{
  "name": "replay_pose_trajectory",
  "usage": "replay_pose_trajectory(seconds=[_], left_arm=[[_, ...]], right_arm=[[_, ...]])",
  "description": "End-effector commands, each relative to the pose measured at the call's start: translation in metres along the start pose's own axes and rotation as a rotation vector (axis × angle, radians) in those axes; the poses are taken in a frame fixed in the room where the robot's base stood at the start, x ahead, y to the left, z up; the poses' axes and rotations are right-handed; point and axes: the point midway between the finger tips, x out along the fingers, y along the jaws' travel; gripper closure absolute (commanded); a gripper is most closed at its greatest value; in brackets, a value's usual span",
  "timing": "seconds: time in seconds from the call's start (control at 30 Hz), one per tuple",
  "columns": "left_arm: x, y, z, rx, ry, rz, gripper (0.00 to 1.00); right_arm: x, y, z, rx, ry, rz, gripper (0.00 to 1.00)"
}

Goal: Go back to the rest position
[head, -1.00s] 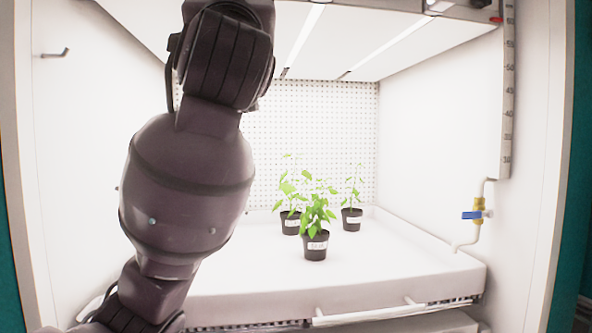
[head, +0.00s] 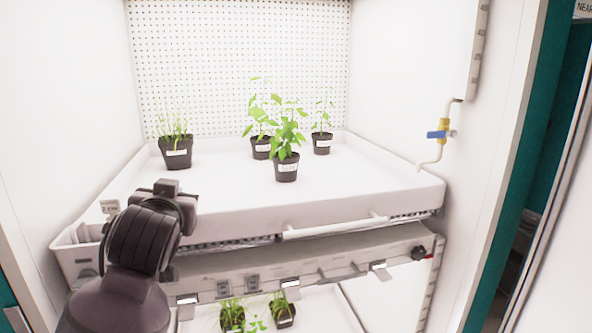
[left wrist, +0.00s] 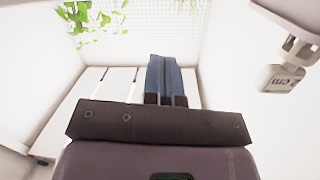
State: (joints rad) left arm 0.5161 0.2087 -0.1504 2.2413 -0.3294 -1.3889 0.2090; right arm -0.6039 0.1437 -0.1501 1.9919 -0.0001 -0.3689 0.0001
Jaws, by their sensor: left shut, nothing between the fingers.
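My left arm comes in from the lower left in the head view, dark purple-grey, in front of the front left part of the chamber tray. Its gripper cannot be made out in the head view. In the left wrist view my left gripper (left wrist: 165,62) shows as two blue-grey fingers pressed together, shut and empty, with white surfaces behind. My right gripper is in neither view.
The upper white tray (head: 390,197) holds a pot of grassy seedlings (head: 177,152) and leafy potted plants (head: 286,167). A lower shelf holds more pots (head: 232,318). A blue-handled valve (head: 437,134) is on the right wall. The tray's front middle is bare.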

Motion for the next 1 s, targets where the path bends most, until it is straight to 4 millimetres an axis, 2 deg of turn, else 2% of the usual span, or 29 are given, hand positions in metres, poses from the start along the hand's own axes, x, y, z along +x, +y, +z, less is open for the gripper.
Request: replay_pose_trajectory(seconds=[0.03,0.27,0.47,0.6,0.8,1.0], left_arm=[[-0.002,-0.001,0.027,0.005,-0.053,0.009,1.00],[-0.023,-0.008,0.130,0.027,-0.267,0.050,1.00],[-0.057,-0.015,0.213,0.038,-0.454,0.087,1.00],[-0.090,-0.021,0.267,0.042,-0.587,0.113,1.00],[-0.148,-0.029,0.333,0.039,-0.775,0.153,1.00],[-0.203,-0.036,0.378,0.032,-0.927,0.185,1.00]], right_arm=[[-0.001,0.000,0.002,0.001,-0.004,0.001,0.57],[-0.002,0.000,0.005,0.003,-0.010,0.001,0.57],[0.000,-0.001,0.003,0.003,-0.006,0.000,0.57],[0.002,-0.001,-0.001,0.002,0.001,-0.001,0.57],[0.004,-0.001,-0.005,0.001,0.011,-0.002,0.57],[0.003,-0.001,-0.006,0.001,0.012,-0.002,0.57]])
